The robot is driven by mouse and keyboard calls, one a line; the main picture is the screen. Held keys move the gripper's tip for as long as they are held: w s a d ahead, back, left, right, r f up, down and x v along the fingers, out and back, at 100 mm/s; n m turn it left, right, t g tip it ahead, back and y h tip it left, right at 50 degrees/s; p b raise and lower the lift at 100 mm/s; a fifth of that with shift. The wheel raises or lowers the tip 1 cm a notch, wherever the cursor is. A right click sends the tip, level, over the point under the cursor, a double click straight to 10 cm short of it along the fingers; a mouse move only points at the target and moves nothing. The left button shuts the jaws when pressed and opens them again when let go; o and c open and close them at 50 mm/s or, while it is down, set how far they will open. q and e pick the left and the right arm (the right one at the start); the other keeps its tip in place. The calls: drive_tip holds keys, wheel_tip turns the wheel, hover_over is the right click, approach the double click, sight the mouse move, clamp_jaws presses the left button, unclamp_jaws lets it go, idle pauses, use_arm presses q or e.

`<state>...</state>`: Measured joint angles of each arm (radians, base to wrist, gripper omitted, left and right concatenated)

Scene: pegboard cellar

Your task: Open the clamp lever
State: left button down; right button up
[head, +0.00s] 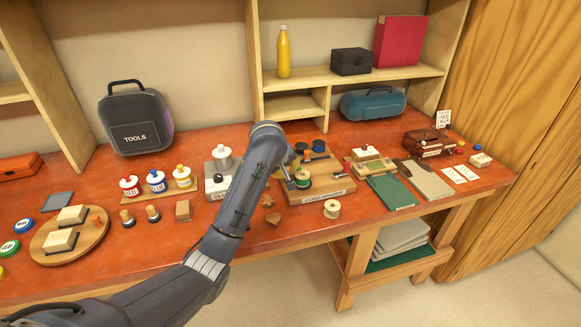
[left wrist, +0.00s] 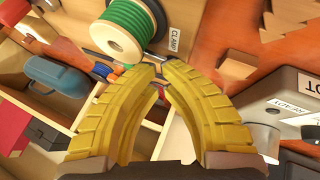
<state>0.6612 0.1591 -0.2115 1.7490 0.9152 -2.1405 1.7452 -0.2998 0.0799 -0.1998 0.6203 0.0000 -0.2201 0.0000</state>
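A wooden board (head: 335,186) with a printed label on its front edge stands on the red-brown workbench and carries a green spool (head: 303,178). The green spool also shows at the top of the left wrist view (left wrist: 125,30). A white tag reading CLAMP (left wrist: 175,39) is beside it. A dark, slim piece by the tag, perhaps the clamp lever, is partly hidden behind the fingertips. My left gripper (head: 288,176) is at the left side of the board, close to the spool. Its yellow fingers (left wrist: 161,70) have a narrow gap between the tips, with nothing visibly held. My right gripper is out of view.
A grey machine (head: 221,172) stands left of my left arm. A cream spool (head: 332,209) and small wooden pieces lie in front of the board. Paint pots (head: 157,181) stand to the left; a green folder (head: 391,192) lies to the right. Shelves (head: 350,75) stand behind.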

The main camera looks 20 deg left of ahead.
use_arm(q)
drive_tip(key=shift+w+d, duration=0.45)
drive_tip(key=shift+w, duration=0.15)
